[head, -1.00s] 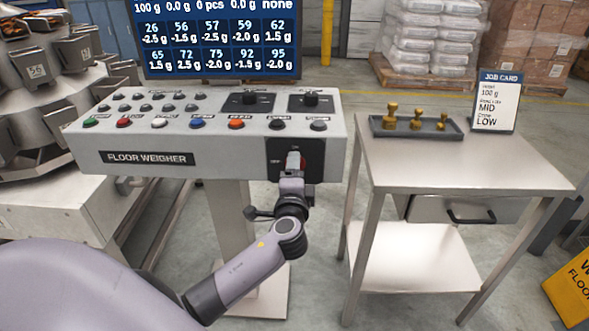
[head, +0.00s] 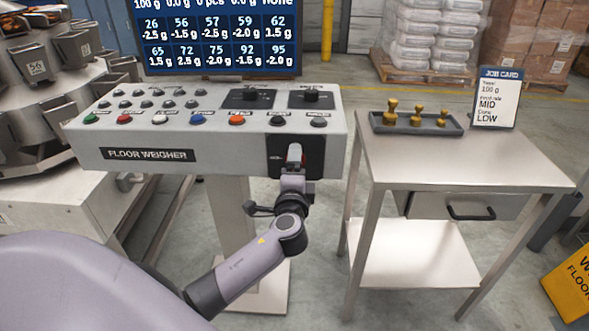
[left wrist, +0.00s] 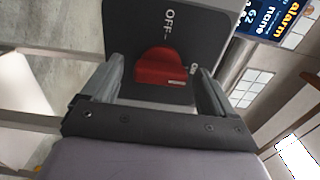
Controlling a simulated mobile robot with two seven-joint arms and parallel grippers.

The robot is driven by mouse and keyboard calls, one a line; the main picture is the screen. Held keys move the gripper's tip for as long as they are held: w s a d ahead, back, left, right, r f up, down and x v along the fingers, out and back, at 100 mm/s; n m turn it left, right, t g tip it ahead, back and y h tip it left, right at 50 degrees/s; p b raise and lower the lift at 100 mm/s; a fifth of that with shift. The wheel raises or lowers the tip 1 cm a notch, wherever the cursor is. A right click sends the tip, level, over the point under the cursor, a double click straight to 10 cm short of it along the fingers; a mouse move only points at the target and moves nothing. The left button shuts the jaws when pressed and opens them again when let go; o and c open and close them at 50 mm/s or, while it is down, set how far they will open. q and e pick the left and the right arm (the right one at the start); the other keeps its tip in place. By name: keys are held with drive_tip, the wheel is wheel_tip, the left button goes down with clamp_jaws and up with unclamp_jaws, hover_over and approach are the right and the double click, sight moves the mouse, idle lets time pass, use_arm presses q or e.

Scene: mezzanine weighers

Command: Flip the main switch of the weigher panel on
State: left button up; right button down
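The weigher panel (head: 230,163), a grey console labelled FLOOR WEIGHER, has a dark main switch plate (head: 315,167) on its front right. In the left wrist view the red handle (left wrist: 160,68) lies between the two fingers, with a gap on each side, and OFF lettering shows on the plate (left wrist: 205,22). My left gripper (left wrist: 160,80) is open around the handle. The exact handle position is hard to tell. My right gripper is not in view.
A steel side table (head: 455,165) stands right of the panel, with a tray (head: 380,125) of brass weights and a job card (head: 497,98). A lit screen (head: 220,38) stands behind the panel. A yellow floor sign (head: 572,285) is at lower right.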

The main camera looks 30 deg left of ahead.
use_arm(q)
drive_tip(key=shift+s, duration=0.1)
drive_tip(key=v, duration=0.7)
drive_tip(key=shift+b, duration=0.35)
drive_tip(key=s+d+f+n+g+h, duration=0.1)
drive_tip(key=s+d+f+n+h, duration=0.2)
drive_tip(key=s+f, duration=0.3)
drive_tip(key=s+d+f+n+g+h+p, duration=0.1)
drive_tip(key=s+d+f+n+g+h, duration=0.1)
drive_tip(key=s+d+f+n+h, duration=0.1)
drive_tip(key=s+d+f+n+g+h+p, duration=0.1)
drive_tip(key=s+d+f+n+h, duration=0.2)
drive_tip(key=s+f, duration=0.7)
drive_tip(key=s+d+h, duration=0.1)
drive_tip(key=h, duration=0.1)
drive_tip(key=shift+d+n+g+h, duration=0.3)
drive_tip(key=shift+h, duration=0.1)
